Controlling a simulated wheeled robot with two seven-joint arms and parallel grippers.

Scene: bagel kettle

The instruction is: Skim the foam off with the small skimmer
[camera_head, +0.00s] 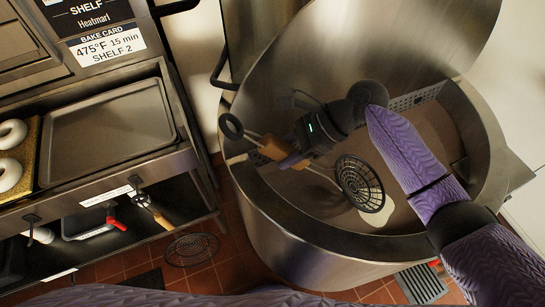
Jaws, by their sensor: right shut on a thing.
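The big steel kettle (262,215) stands in the middle with its lid up and brownish liquid (425,125) inside. A pale foam patch (376,218) floats near the kettle's front wall. My right gripper (290,155) is over the kettle and shut on the handle of the small skimmer (360,184). The skimmer's round black mesh head is over the liquid and partly covers the foam patch from this view. Whether the mesh touches the liquid I cannot tell. The handle's ring end sticks out past the kettle's left rim. My left gripper is not in view.
A steel rack on the left holds an empty tray (110,125) and a board with bagels (10,172). A larger skimmer (192,249) hangs from the rack's front. The raised lid (350,40) stands behind the kettle. A floor drain (421,283) is at the lower right.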

